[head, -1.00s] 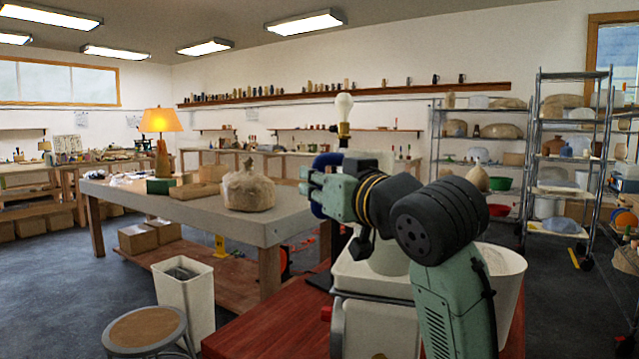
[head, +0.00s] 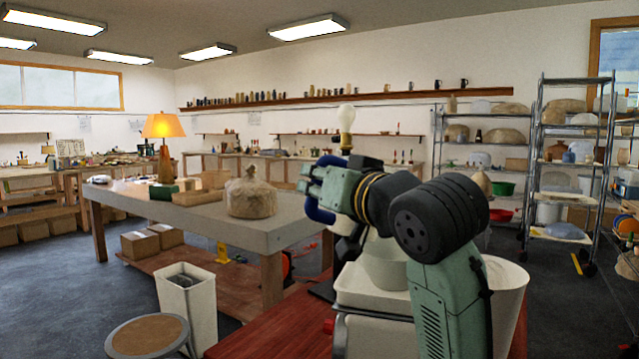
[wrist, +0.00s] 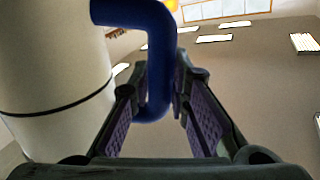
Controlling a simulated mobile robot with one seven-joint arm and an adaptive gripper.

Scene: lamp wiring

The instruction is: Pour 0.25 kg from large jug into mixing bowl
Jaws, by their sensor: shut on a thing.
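The large jug is pale with a thin dark band and fills the left of the wrist view (wrist: 55,60). Its thick blue handle (wrist: 157,60) passes between the purple-padded fingers of my gripper (wrist: 160,85), which is shut on it. In the head view my gripper (head: 322,188) is raised above the red bench, with part of the blue handle (head: 314,208) beside it. My arm hides most of the jug there; its mouth and contents do not show. A white round vessel (head: 385,268), probably the mixing bowl, stands below my wrist, partly hidden.
The white vessel stands over a white boxy unit (head: 350,292) on the red bench (head: 270,335). A bare bulb (head: 346,118) rises just behind my gripper. A white bin (head: 507,300) stands right of my arm. A grey table (head: 225,222) with a wrapped bag (head: 251,193) lies left.

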